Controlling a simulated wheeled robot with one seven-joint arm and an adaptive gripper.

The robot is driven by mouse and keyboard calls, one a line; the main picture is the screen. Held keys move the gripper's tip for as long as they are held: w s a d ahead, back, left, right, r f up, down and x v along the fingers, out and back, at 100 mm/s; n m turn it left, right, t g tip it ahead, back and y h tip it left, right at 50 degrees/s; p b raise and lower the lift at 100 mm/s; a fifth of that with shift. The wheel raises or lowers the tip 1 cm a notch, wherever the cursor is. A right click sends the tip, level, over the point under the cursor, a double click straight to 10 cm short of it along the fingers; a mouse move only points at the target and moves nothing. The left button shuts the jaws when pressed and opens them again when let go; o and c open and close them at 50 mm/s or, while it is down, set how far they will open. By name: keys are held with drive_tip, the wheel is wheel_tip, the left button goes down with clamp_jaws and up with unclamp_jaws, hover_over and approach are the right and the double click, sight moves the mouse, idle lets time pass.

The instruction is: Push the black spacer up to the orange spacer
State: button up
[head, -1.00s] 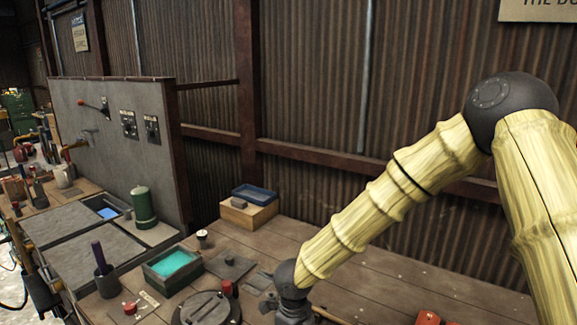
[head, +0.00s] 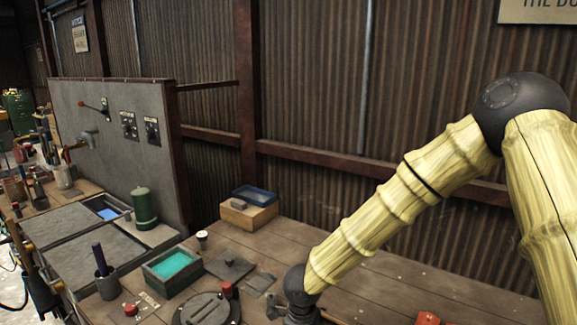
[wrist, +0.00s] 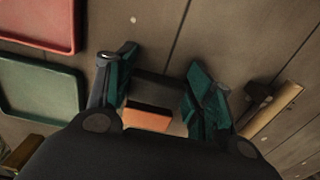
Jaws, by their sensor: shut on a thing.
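In the wrist view, the black spacer (wrist: 160,88) is a dark block between the two teal-padded fingers of my gripper (wrist: 162,92). The gripper is shut on it. The orange spacer (wrist: 147,118) shows as an orange block just below the black one in the picture, also between the fingers. The two look very close; I cannot tell whether they touch. My gripper's dark body hides what lies below the orange block. In the head view my wrist is at the bottom edge, and both spacers are out of sight.
In the wrist view, a red tray (wrist: 40,22) and a green tray (wrist: 42,88) lie at left. A wooden-handled tool (wrist: 272,112) lies close to the right finger. In the head view, a teal-filled box (head: 172,268) and a round dark plate (head: 206,308) stand left of my wrist.

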drive_tip(key=shift+s+d, duration=0.3)
drive_tip(key=shift+d, duration=0.1)
drive_tip(key=o, duration=1)
wheel_tip(320, 180, up, 12)
idle(0.3)
drive_tip(key=shift+a, duration=0.1)
